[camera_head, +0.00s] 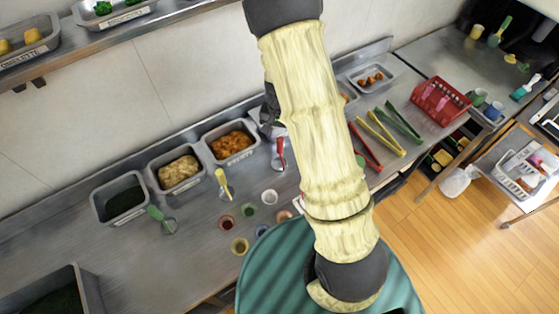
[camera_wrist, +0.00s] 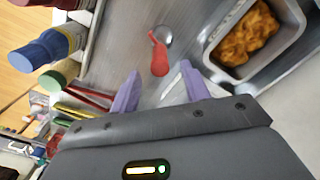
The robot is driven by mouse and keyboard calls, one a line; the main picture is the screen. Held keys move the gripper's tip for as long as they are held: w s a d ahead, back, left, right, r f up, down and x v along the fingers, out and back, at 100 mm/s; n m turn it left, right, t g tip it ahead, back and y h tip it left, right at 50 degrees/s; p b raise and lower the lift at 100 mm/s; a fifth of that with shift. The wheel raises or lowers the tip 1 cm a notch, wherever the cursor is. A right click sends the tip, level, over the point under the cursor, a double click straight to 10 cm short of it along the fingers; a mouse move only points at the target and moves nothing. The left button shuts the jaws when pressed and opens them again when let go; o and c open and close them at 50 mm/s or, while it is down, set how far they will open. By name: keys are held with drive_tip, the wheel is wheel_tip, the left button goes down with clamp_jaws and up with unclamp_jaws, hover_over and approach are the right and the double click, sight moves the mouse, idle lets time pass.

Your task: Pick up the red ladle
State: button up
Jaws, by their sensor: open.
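The red ladle (camera_wrist: 159,58) lies on the steel counter, with a red handle and a round metal bowl. In the wrist view it is ahead of my gripper (camera_wrist: 161,84), roughly centred between the two purple fingers. The fingers are spread apart with nothing held between them. I cannot tell the height of the fingertips above the handle. In the head view the red ladle (camera_head: 280,155) shows just left of my arm, right of the orange food pan. My fingers are hidden behind my arm there.
A pan of orange food (camera_wrist: 258,36) stands close on the right in the wrist view. A yellow ladle (camera_head: 223,184) and a green ladle (camera_head: 160,218) lie further left. Small coloured cups (camera_head: 240,246) stand in front. Tongs (camera_head: 381,137) lie right of my arm.

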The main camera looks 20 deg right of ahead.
sight(280, 138)
drive_tip(key=shift+f+p, duration=1.05)
drive_tip(key=shift+f, duration=1.5)
drive_tip(key=shift+c, duration=0.3)
clamp_jaws()
